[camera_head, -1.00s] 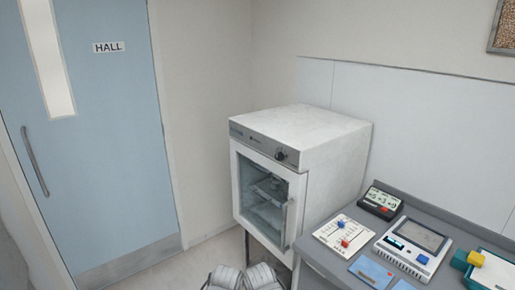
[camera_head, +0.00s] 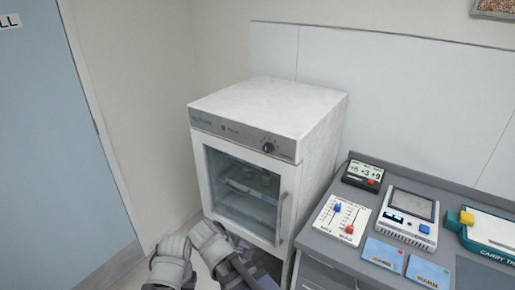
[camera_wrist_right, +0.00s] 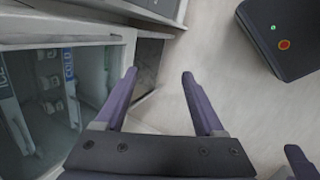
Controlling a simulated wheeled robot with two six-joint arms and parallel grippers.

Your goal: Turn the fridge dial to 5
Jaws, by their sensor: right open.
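The fridge (camera_head: 250,190) is a white box with a glass door. Its small black dial (camera_head: 268,147) sits at the right of the grey front strip; its setting is too small to read. My right gripper (camera_wrist_right: 158,75) is open and empty in the right wrist view, its purple fingers apart, in front of the fridge's glass door (camera_wrist_right: 50,100). In the head view my arms come up from the bottom, below and in front of the fridge, well short of the dial. A purple finger (camera_wrist_right: 300,162) at the wrist view's lower right looks like my left gripper, mostly cut off.
A grey counter (camera_head: 330,275) stands right of the fridge, with a slider panel (camera_head: 341,220), a small display box (camera_head: 363,175), a screen device (camera_head: 408,215) and blue cards. The door handle (camera_head: 281,218) sticks out at the fridge's right. A blue room door (camera_head: 50,170) is at left.

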